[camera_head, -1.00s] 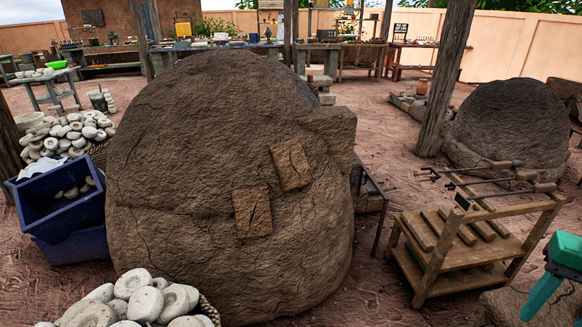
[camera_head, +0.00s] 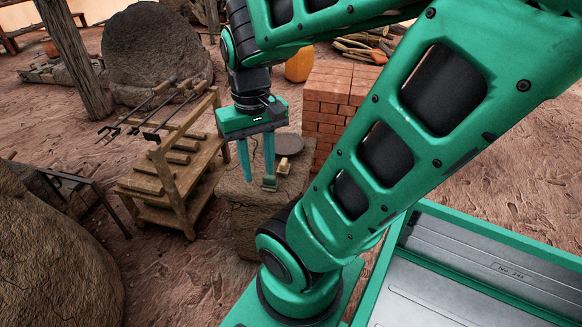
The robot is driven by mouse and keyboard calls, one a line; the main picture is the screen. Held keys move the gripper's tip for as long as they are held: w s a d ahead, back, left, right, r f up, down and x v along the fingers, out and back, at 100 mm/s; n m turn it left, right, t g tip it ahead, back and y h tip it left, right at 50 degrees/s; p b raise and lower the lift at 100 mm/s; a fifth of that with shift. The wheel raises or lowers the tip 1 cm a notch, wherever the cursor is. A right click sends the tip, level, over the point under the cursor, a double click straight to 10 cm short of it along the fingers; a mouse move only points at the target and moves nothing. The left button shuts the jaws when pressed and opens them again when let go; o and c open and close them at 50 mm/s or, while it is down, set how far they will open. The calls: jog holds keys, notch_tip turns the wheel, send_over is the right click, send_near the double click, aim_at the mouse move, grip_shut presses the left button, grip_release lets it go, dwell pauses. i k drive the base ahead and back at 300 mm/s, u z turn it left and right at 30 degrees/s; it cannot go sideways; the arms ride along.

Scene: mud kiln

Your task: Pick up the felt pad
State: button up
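My gripper (camera_head: 259,179) points down over a rough stone block (camera_head: 240,200), its two green fingers apart with nothing seen between them. A small dark green piece (camera_head: 270,185) is at the tip of the right finger; I cannot tell whether they touch. A small pale tan piece (camera_head: 284,165) lies just right of that finger, in front of a round grey plate (camera_head: 289,144). Either small piece could be the felt pad; they are too small to tell. My arm hides part of the block's right side.
A stack of red bricks (camera_head: 335,105) stands close behind and right of the block. A wooden rack with long tools (camera_head: 180,165) stands at its left. An orange container (camera_head: 299,66) and firewood (camera_head: 365,45) lie behind.

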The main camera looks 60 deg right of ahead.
aim_at(284, 169)
jog(key=z, duration=0.1)
jog(key=k, duration=0.95)
jog(key=z, duration=0.6)
jog(key=i, duration=0.65)
